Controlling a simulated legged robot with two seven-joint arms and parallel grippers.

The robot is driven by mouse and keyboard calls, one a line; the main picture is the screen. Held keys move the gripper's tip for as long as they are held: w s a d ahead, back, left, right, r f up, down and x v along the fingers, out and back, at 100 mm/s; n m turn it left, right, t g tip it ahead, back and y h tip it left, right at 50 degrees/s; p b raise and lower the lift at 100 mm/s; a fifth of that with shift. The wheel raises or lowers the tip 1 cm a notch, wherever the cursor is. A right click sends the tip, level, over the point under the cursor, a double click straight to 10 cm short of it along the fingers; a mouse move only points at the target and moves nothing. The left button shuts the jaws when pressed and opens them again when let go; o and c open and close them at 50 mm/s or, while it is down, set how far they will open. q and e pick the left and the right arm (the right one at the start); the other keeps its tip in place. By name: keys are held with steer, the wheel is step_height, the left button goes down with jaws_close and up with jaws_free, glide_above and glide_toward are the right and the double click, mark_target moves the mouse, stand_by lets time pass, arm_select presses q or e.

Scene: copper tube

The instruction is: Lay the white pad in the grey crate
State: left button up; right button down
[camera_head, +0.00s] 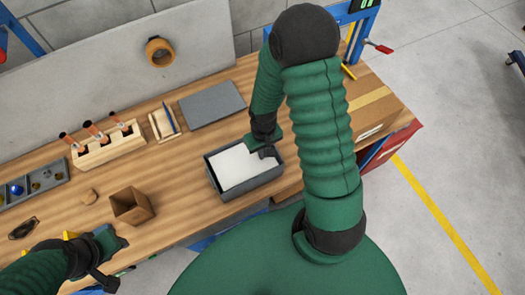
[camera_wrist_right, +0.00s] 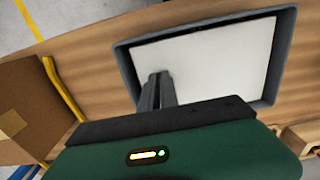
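The white pad (camera_head: 236,165) is a flat, pale sheet lying within the walls of the grey crate (camera_head: 248,193), covering most of its inside. The wrist view shows the pad (camera_wrist_right: 215,60) framed by the crate's rim (camera_wrist_right: 284,50). My right gripper (camera_head: 266,152) reaches down at the crate's right part. In the wrist view its fingers (camera_wrist_right: 156,78) are close together over the pad's near edge. Whether they pinch the pad is hidden. My left gripper (camera_head: 106,279) hangs at the lower left, away from the crate, and its fingers are too unclear to read.
An open brown box (camera_head: 132,206), a wooden block rack with copper pieces (camera_head: 106,144) and a grey parts tray (camera_head: 42,185) stand left on the bench. A flat grey plate (camera_head: 212,103) lies behind the crate. A cardboard box (camera_head: 378,116) stands right.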

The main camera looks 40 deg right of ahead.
steer(key=shift+d, duration=0.1)
steer(key=shift+a, duration=0.55)
arm_select(q)
steer(key=shift+f, duration=0.1)
arm_select(e)
steer(key=shift+d+f, duration=0.25)
steer(key=shift+d, duration=0.3)
arm_select(q)
steer(key=shift+a, duration=0.1)
arm_select(e)
steer(key=shift+a, duration=0.1)
steer(key=shift+a+f+b, duration=0.25)
steer(key=shift+b, duration=0.1)
arm_select(q)
steer(key=shift+a+f, duration=0.35)
steer(key=shift+f, duration=0.05)
arm_select(e)
steer(key=shift+f, duration=0.2)
arm_select(q)
steer(key=shift+d, duration=0.25)
arm_select(e)
steer(key=shift+d, duration=0.15)
